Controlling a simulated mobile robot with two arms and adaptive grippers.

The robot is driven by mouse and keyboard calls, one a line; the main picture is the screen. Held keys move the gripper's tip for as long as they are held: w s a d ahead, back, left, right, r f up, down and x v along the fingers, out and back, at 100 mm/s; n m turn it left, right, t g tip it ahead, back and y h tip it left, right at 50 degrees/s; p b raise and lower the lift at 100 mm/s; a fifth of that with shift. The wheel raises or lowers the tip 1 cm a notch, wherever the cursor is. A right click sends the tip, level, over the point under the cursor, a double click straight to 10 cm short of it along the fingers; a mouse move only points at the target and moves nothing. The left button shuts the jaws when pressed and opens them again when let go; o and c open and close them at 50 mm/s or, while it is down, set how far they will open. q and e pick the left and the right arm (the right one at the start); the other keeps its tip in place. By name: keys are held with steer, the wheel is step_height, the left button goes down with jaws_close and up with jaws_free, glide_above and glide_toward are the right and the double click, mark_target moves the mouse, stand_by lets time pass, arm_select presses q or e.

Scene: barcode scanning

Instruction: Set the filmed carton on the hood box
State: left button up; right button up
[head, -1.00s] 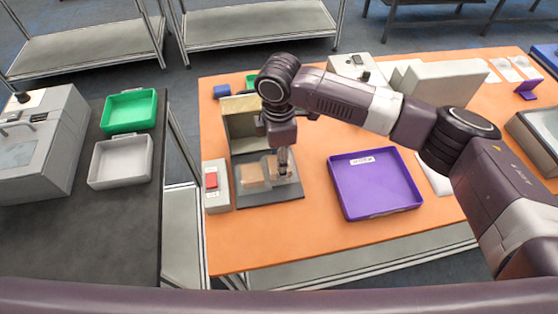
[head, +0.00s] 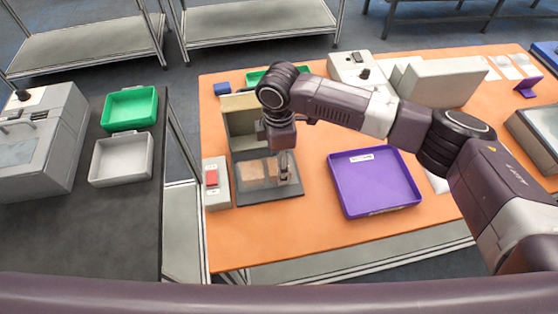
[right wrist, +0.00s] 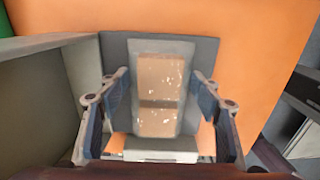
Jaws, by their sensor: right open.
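The filmed carton (head: 252,174) lies on a dark plate (head: 270,195) on the orange table. In the right wrist view the carton (right wrist: 160,95) shows as brown patches under shiny, clear film. My right gripper (head: 286,168) is over the carton's right part in the head view. In the wrist view its open fingers (right wrist: 160,105) stand on either side of the carton; whether they touch it I cannot tell. A grey box (head: 240,122) with a tan top stands just behind the plate, apparently the hood box; my arm partly covers it. My left gripper is out of view.
A control box with a red button (head: 211,178) stands left of the plate. A purple tray (head: 375,185) is to the right. A green tray (head: 256,76) and a grey device (head: 350,68) stand behind. Orange table between plate and purple tray is clear.

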step_height(320, 180, up, 12)
steer(key=b, duration=0.3)
steer(key=shift+r, duration=0.15)
stand_by(0.4)
